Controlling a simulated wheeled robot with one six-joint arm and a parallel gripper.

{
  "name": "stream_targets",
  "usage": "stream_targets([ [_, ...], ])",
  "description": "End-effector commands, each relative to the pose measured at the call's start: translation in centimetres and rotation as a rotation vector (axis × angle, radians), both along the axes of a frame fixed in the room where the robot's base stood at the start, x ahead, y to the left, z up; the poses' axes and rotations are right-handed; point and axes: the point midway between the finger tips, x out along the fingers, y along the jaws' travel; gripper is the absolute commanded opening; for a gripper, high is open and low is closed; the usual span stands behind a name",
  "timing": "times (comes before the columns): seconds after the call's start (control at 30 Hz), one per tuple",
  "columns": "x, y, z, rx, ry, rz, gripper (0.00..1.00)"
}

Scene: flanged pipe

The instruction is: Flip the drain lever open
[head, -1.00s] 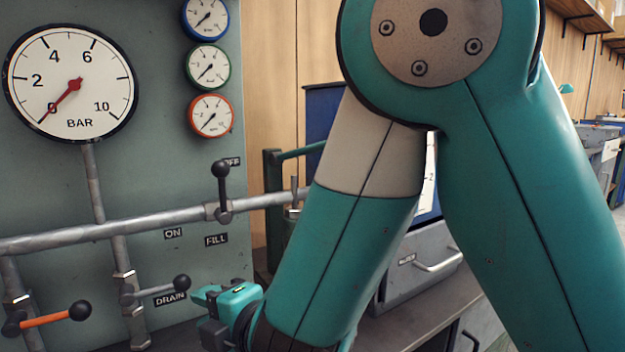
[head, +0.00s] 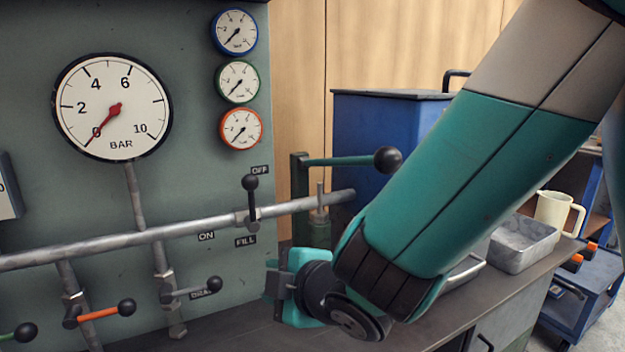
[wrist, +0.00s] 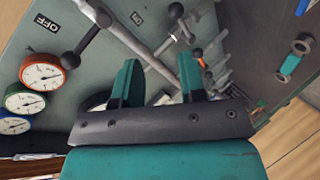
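The drain lever (head: 196,290) is a grey handle with a black ball. Pipework shows beyond the fingers. I cannot clearly tell which lever there is the drain one.
The fill lever (head: 252,200) stands upright on the main pipe (head: 150,236), above the drain lever. An orange lever (head: 99,313) is at lower left. The large gauge (head: 112,107) reads about 0. A green handle (head: 345,160) juts out behind my gripper. A bench (head: 470,310) lies at right.

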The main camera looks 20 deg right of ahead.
Motion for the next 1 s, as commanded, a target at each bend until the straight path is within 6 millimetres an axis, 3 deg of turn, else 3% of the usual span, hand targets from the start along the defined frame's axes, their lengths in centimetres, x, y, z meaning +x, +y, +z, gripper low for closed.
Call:
stream_targets([
  [0.03,-0.1,-0.4,1.9,0.024,0.038,-0.027,0.38],
  [0.6,-4.0,-3.1,10.9,0.251,0.501,-0.266,0.38],
  [0.8,-5.3,-3.4,12.7,0.290,0.603,-0.310,0.38],
  [1.0,-5.8,-3.5,13.2,0.302,0.641,-0.326,0.38],
])
